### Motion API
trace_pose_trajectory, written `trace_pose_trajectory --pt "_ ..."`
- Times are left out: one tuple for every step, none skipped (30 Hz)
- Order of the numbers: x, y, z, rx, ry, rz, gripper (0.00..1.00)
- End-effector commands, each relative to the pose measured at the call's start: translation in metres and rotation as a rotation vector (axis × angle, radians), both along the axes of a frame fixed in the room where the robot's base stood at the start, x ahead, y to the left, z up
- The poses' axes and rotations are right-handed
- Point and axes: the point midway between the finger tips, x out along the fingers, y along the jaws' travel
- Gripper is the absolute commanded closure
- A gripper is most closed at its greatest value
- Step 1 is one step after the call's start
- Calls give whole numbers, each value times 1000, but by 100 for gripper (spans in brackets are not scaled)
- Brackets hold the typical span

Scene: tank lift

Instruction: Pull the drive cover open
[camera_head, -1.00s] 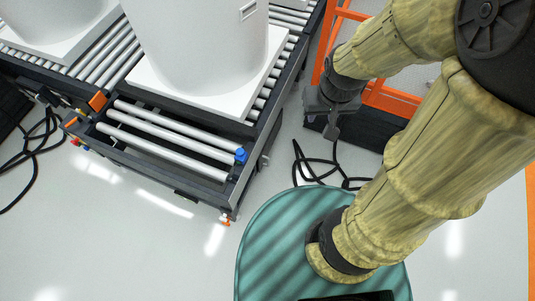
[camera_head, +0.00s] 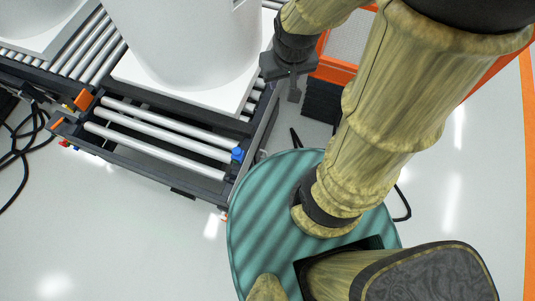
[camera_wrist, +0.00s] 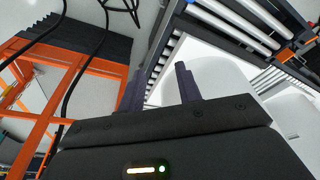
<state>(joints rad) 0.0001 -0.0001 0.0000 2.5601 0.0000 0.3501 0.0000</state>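My gripper (camera_head: 290,72) is above the right side of the roller conveyor (camera_head: 160,157) in the head view, near the white tank. In the wrist view its two dark fingers (camera_wrist: 158,88) stand apart with nothing between them, so it is open. I cannot pick out a drive cover for certain. The conveyor's near end shows bare rollers in a dark frame, with a blue knob (camera_head: 238,154) at its right corner. My gripper hides part of the conveyor's right side.
A large white tank (camera_head: 185,45) stands on a white base plate on the rollers. Another tank (camera_head: 30,25) is at the far left. An orange frame (camera_head: 335,70) stands close to the right of the conveyor. Black cables lie on the floor. The floor in front is clear.

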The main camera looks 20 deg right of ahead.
Motion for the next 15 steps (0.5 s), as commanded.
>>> trace_pose_trajectory --pt "0 0 0 0 0 0 66" --pt "0 0 0 0 0 0 66" --pt "0 0 -2 1 2 -3 66" --pt "1 -1 -4 2 6 -7 66" --pt "1 -1 -8 3 10 -12 66" --pt "3 -3 -14 6 19 -23 66" --pt "4 -4 -20 10 29 -34 66" --pt "5 -5 -28 14 41 -46 66" --pt "8 -7 -39 20 61 -66 66" --pt "10 -9 -49 26 78 -83 66" --pt "12 -11 -60 34 96 -103 66" --pt "15 -14 -75 45 124 -133 66" --pt "18 -17 -88 54 145 -157 66" --pt "20 -20 -101 66 169 -184 66" --pt "24 -24 -118 80 199 -219 66"
